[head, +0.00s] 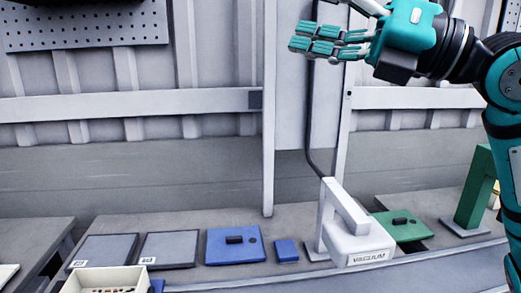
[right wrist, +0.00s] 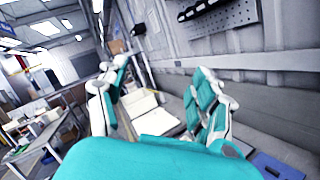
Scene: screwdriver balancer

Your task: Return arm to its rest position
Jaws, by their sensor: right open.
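My right arm (head: 503,90) comes in from the right edge in the head view. It is raised in front of the wall. My right gripper (head: 318,38) is a teal, fingered hand near the top, with its fingers pointing left. It is open and empty, well above the workbench. In the right wrist view the open fingers (right wrist: 160,95) stand apart on both sides, with nothing between them. My left gripper is in neither view. No screwdriver can be made out.
A white unit marked VACUUM (head: 358,243) stands on the bench below, with a dark cable (head: 309,140) running up past my fingers. A blue plate (head: 234,245), grey panels (head: 170,249), a cream bin (head: 75,284) and a green stand (head: 474,190) line the bench.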

